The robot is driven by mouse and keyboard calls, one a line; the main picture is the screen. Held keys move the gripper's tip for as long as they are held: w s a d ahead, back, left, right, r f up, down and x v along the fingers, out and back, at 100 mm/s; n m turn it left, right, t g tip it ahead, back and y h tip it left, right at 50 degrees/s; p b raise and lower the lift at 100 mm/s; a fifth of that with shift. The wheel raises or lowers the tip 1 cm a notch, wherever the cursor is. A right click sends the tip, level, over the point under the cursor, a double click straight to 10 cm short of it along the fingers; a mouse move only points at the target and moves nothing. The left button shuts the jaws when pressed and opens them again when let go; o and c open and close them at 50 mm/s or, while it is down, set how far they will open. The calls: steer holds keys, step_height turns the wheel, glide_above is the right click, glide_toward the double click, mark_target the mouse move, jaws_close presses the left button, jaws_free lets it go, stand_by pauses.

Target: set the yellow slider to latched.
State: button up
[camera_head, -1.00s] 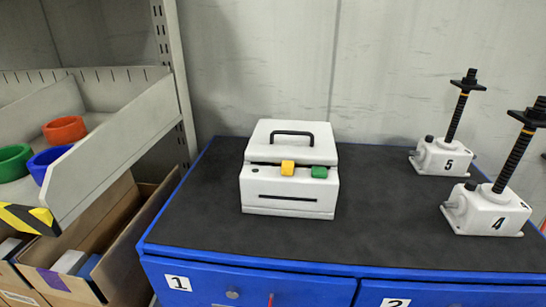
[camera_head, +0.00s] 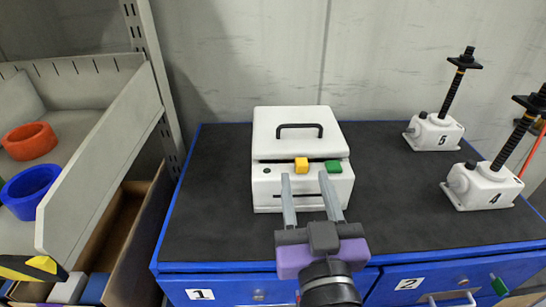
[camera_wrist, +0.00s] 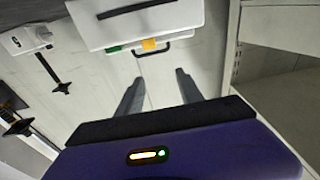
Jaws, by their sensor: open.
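The yellow slider (camera_head: 301,164) sits on the upper front edge of a white box with a black handle (camera_head: 266,187), left of a green slider (camera_head: 333,166). In the wrist view the yellow slider (camera_wrist: 149,44) shows near the box edge, with the green slider (camera_wrist: 114,49) beside it. My gripper (camera_head: 306,178) is open and empty. Its two grey fingers point at the box front, just below the sliders in the head view. The fingers hide part of the box's front slot. I cannot tell whether they touch the box.
Two screw jacks, 5 (camera_head: 434,132) and 4 (camera_head: 483,186), stand on the right of the black-topped blue cabinet (camera_head: 226,268). A shelf with colored rings (camera_head: 30,142) is at the left. The black top (camera_head: 208,215) is clear left of the box.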

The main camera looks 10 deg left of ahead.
mark_target(303, 167)
steer(key=shift+m+g+h, duration=0.4)
steer(key=shift+g+h, duration=0.1)
steer(key=w+f, duration=0.1)
steer(key=w, duration=0.1)
steer(key=w+a+f+p, duration=0.1)
steer(key=w, duration=0.2)
steer(key=w+f+p, duration=0.1)
steer(key=w, duration=0.2)
steer(key=shift+a, duration=0.3)
steer(key=shift+c, duration=0.4)
jaws_close()
stand_by(0.4)
